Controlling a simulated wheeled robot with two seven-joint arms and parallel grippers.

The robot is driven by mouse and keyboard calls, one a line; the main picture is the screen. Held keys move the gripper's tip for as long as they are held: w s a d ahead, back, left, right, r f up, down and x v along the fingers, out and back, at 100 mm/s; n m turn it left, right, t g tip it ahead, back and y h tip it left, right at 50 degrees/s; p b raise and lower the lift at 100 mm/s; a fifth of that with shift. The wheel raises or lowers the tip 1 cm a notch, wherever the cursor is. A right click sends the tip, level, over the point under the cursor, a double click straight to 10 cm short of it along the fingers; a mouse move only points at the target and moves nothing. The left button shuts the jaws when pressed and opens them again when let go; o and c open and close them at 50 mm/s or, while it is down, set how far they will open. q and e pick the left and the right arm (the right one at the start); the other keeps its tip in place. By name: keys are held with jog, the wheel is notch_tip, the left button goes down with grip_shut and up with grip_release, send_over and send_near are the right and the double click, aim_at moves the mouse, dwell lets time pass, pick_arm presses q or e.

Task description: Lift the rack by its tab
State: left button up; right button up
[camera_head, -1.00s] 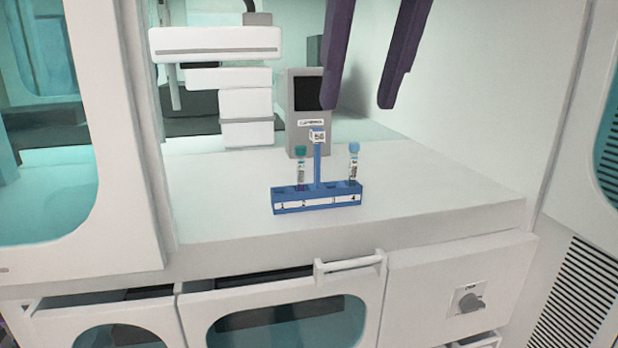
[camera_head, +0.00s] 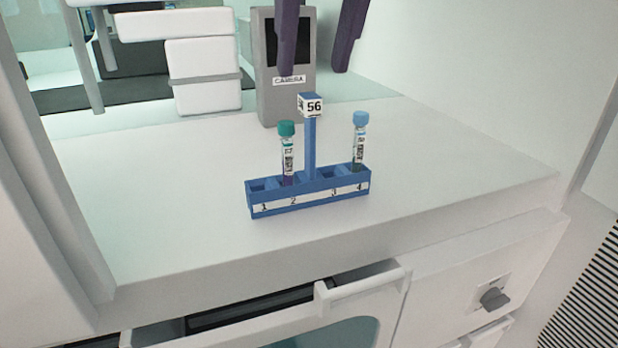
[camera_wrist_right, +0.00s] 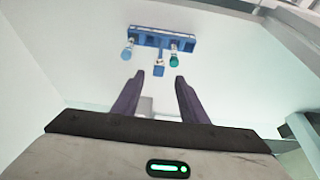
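The blue rack (camera_head: 312,192) stands upright on the white counter, with slots numbered 1 to 4. Its upright tab (camera_head: 310,145) rises from the middle and carries a white block marked 56. A green-capped tube (camera_head: 287,153) stands in slot 2 and a blue-capped tube (camera_head: 359,141) in slot 4. My right gripper (camera_head: 312,70) is open and empty, above and behind the tab in the head view. In the right wrist view the rack (camera_wrist_right: 163,37) lies beyond the open fingertips (camera_wrist_right: 159,76), the tab's block (camera_wrist_right: 158,71) between them in the picture. My left gripper is not in view.
A grey device labelled CAMERA (camera_head: 284,85) stands behind the rack. White stacked equipment (camera_head: 203,75) is at the back left. An open drawer or door with a handle (camera_head: 362,284) is below the counter edge. The counter (camera_head: 180,200) around the rack is clear.

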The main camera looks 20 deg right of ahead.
aim_at(310, 95)
jog(key=x, duration=0.5)
jog(key=shift+d, duration=0.15)
grip_shut()
jog(key=shift+r, duration=0.1)
